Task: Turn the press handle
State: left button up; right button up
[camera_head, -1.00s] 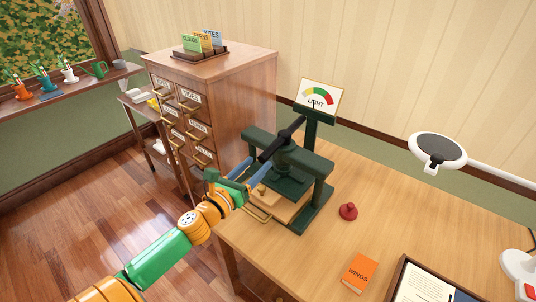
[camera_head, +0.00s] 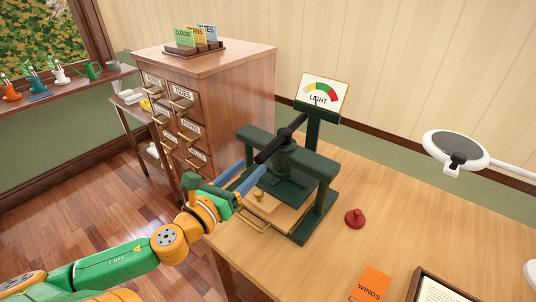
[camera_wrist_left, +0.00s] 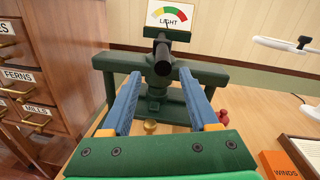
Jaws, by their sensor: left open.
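A dark green press (camera_head: 290,165) stands on the wooden table. Its black bar handle (camera_head: 281,138) lies across the top and points toward me in the left wrist view (camera_wrist_left: 162,58). A dial sign marked LIGHT (camera_head: 320,93) stands behind the press. My left gripper (camera_head: 245,178) is open, with its blue fingers in front of the press at the near left, below the handle's near end. In the left wrist view the fingers (camera_wrist_left: 161,98) lie either side of the press screw, with nothing between them held. My right gripper is not in view.
A wooden drawer cabinet (camera_head: 240,95) stands left of the press. A brass knob (camera_head: 258,194) sits on the press's wooden bed. A red knobbed piece (camera_head: 355,218), an orange WINDS card (camera_head: 370,285) and a lamp (camera_head: 455,150) are to the right. The table between is clear.

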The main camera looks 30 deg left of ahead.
aim_at(255, 163)
pick_arm(q)
jog(key=w, duration=0.4)
jog(key=shift+d+r, duration=0.2)
jog(key=shift+r, duration=0.05)
jog(key=shift+w+a+f, duration=0.1)
jog(key=shift+w+f, duration=0.1)
jog(key=shift+w, duration=1.45)
grip_shut()
